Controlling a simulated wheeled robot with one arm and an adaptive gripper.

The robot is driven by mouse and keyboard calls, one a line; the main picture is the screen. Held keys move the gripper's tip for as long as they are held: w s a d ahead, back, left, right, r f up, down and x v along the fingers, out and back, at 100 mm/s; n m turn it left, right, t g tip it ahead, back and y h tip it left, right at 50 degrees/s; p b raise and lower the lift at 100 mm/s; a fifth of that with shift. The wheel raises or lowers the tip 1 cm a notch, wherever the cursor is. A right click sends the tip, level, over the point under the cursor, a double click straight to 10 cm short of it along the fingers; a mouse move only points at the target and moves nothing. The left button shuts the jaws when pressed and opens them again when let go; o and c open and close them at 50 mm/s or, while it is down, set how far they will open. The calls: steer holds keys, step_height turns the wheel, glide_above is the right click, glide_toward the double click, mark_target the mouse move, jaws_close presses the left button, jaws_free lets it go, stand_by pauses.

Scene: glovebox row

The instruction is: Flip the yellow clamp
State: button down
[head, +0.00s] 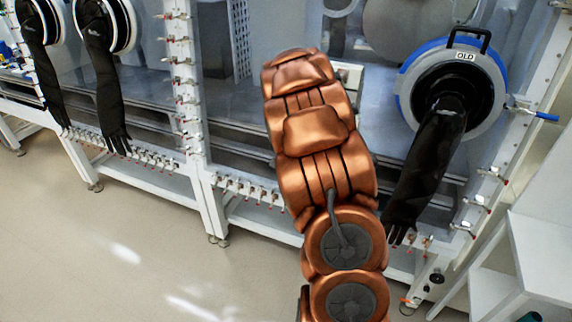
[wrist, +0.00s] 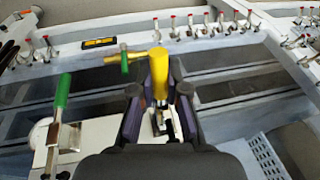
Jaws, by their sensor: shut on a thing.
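The yellow clamp (wrist: 158,68) shows in the wrist view as an upright yellow handle, with metal parts below it. My gripper (wrist: 158,88) has its two dark purple-sided fingers on either side of the handle and is shut on it. The lower part of the clamp is partly hidden by the fingers and my wrist. In the head view my copper arm covers the gripper and the clamp.
A green handle (wrist: 62,92) stands at the left in the wrist view. A smaller green handle (wrist: 124,58) is just left of the yellow one. Red-tipped clamps (wrist: 230,22) line the white frame. A black glove (head: 430,165) hangs from a blue-rimmed port (head: 408,85).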

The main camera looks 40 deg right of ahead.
steer(key=c, duration=1.2)
jaws_free()
steer(key=shift+o, duration=0.2)
steer(key=v, duration=1.2)
